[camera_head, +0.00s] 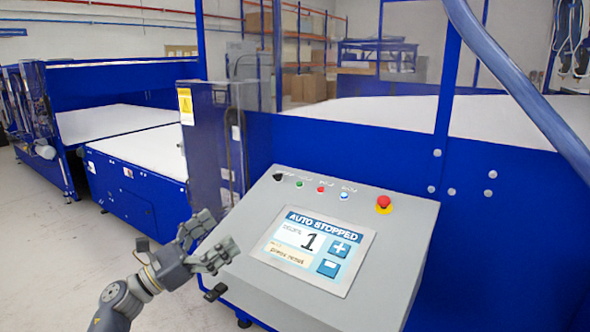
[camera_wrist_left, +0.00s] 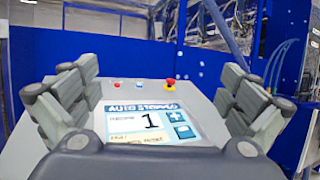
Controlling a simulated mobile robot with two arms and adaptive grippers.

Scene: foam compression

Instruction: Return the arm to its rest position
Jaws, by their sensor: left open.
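My left gripper (camera_head: 212,241) is open and empty at the left edge of the grey control panel, to the left of the screen. In the left wrist view its two fingers (camera_wrist_left: 158,95) stand wide apart on either side of the panel, with nothing between them. The screen (camera_head: 312,250) reads "AUTO STOPPED" with a large 1, a plus button (camera_head: 340,248) and a minus button (camera_head: 328,268). My left arm (camera_head: 120,303) comes in from the lower left. My right gripper is in neither view.
The control panel (camera_head: 400,222) has a red emergency button (camera_head: 383,203) and several small buttons along its top. Blue machine walls (camera_head: 500,240) stand behind and to the right. A white conveyor bed (camera_head: 140,150) lies at the left. The floor (camera_head: 40,250) at the lower left is clear.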

